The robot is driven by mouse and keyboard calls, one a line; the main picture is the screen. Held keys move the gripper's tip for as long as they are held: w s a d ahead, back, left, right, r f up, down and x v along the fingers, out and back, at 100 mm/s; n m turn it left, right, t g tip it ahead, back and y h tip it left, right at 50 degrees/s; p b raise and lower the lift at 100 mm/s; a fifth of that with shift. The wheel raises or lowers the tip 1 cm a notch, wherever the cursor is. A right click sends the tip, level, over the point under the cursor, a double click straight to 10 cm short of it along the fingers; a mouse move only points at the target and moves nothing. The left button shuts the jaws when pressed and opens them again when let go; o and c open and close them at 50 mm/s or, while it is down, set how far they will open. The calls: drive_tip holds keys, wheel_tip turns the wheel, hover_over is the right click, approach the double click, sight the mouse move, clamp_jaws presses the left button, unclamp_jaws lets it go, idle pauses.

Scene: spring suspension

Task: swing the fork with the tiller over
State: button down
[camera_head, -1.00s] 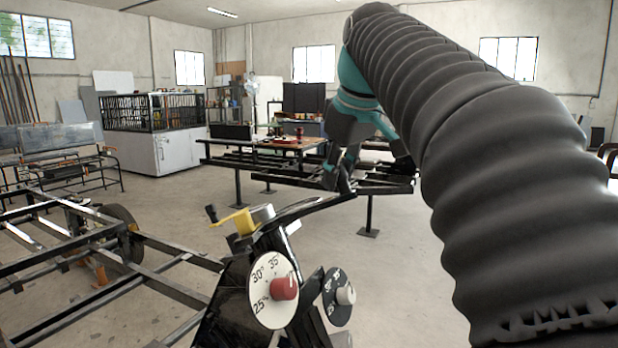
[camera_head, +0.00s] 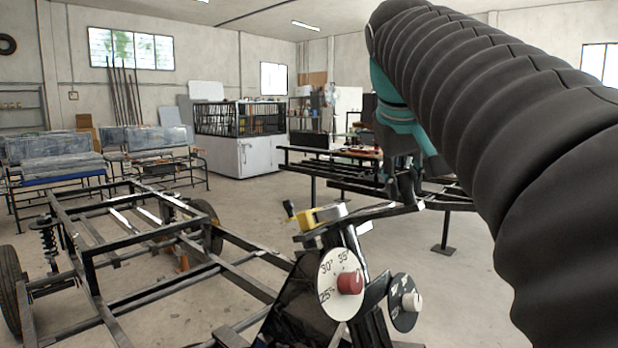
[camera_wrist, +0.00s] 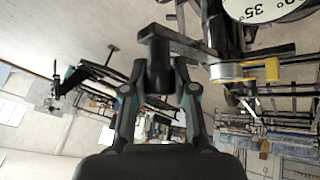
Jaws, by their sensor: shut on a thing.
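The tiller (camera_head: 372,213) is a dark bar running right from the top of the fork head, just behind a yellow clamp (camera_head: 318,217). The fork head (camera_head: 300,300) carries a white dial (camera_head: 338,290) marked 25, 30, 35 with a red knob, and a smaller black dial (camera_head: 404,303). My gripper (camera_head: 405,190) is at the tiller's far end, partly hidden by my arm. In the wrist view my gripper (camera_wrist: 158,92) is shut on a dark upright grip (camera_wrist: 158,62) at the tiller's end. The fork's lower part is out of view.
A black chassis frame with wheels (camera_head: 150,235) stands left of the fork. A workbench of dark rails (camera_head: 330,170) stands behind the tiller. A white cabinet with a cage (camera_head: 250,155) and benches (camera_head: 155,145) are farther back. Concrete floor (camera_head: 250,205) is open between.

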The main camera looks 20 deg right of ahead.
drive_tip(key=c, duration=0.9)
unclamp_jaws()
drive_tip(key=shift+w+a, duration=0.1)
drive_tip(key=v, duration=1.2)
drive_tip(key=shift+f, duration=0.15)
